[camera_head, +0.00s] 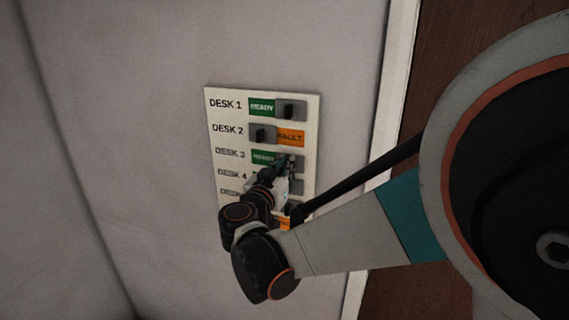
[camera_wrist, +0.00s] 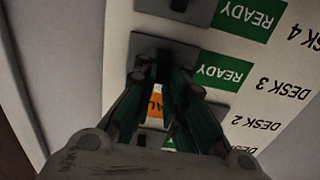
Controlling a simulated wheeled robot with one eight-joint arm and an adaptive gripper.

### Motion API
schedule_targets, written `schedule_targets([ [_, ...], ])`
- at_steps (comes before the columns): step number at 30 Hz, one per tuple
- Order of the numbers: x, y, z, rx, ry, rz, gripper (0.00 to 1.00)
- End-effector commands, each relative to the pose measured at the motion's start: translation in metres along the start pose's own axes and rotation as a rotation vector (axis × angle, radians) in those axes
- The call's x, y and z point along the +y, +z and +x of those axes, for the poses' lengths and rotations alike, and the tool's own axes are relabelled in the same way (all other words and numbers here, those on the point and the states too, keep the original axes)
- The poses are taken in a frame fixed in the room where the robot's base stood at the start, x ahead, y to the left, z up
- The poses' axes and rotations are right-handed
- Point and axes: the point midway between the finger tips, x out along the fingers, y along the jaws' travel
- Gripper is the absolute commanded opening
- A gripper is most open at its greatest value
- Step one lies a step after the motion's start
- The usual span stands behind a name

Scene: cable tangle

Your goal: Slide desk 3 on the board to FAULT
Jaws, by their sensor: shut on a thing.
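The white board (camera_head: 214,115) hangs on the wall with rows of sliding covers. In the desk 3 row the green READY label (camera_head: 263,157) shows and the grey slider (camera_head: 298,160) covers the right side. The wrist view sees the board upside down, with the desk 3 slider (camera_wrist: 187,50) left of its READY label (camera_wrist: 224,71). My gripper (camera_wrist: 163,66) is shut on the dark knob of the desk 3 slider. In the head view my gripper (camera_head: 283,164) reaches that row from below. The fingers hide most of the knob.
Desk 1 shows READY (camera_head: 262,107). Desk 2 shows orange FAULT (camera_head: 291,138), with its slider (camera_head: 262,134) at left. The desk 4 slider (camera_head: 297,186) is just below desk 3. My arm hides part of the lower rows. A white door frame (camera_head: 396,90) stands at right.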

Motion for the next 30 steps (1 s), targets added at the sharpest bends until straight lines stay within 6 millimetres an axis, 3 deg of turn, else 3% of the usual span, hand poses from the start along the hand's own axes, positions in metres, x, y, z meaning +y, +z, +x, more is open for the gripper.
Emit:
schedule_targets([
  [7, -0.006, 0.0, 0.0, 0.0, -0.001, 0.0, 0.0],
  [15, -0.063, 0.001, 0.0, 0.001, -0.003, 0.0, 0.0],
  [18, -0.076, 0.001, 0.0, 0.001, -0.001, -0.001, 0.0],
  [29, -0.083, -0.001, 0.0, 0.001, -0.003, -0.001, 0.0],
  [30, -0.083, -0.001, 0.0, 0.001, -0.003, -0.001, 0.2],
])
